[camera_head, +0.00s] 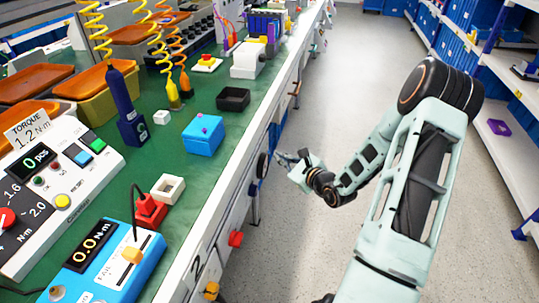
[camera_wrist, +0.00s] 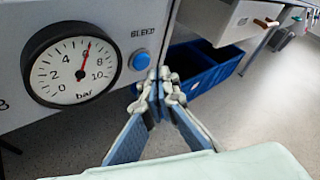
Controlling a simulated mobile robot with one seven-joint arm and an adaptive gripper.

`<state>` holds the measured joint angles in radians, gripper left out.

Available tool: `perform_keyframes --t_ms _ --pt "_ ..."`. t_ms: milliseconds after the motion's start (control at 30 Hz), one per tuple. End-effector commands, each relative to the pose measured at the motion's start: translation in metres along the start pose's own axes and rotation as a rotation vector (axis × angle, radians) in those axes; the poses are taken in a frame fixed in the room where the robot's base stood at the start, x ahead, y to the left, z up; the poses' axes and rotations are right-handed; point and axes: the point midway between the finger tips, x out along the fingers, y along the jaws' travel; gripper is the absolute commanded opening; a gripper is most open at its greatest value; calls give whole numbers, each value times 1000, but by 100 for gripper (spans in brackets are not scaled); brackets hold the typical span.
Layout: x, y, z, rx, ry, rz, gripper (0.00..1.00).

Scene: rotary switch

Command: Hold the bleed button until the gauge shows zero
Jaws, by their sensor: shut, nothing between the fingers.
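The bleed button (camera_wrist: 142,60) is a round blue button on a grey panel, under the word BLEED. The round bar gauge (camera_wrist: 68,66) is left of it, with a black rim and white face. Its red needle points up and slightly right, near 6. In the wrist view my gripper (camera_wrist: 160,80) is shut and empty, its tips just below and right of the button; I cannot tell whether they touch it. In the head view my gripper (camera_head: 284,157) is by the bench front, right of the gauge's dark edge (camera_head: 262,165). The button is not visible there.
A green workbench (camera_head: 165,160) with boxes and devices runs along the left. A red knob (camera_head: 236,239) juts from its front. A blue bin (camera_wrist: 195,70) is under the bench beyond the panel. The aisle floor (camera_head: 330,80) is clear; blue shelving stands right.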

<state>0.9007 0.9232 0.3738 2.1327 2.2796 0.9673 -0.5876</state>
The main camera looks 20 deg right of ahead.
Motion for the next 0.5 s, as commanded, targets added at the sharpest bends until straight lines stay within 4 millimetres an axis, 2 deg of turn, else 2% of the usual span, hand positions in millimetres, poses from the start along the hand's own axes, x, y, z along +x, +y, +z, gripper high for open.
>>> perform_keyframes --t_ms 500 --pt "6 4 4 0 0 0 0"
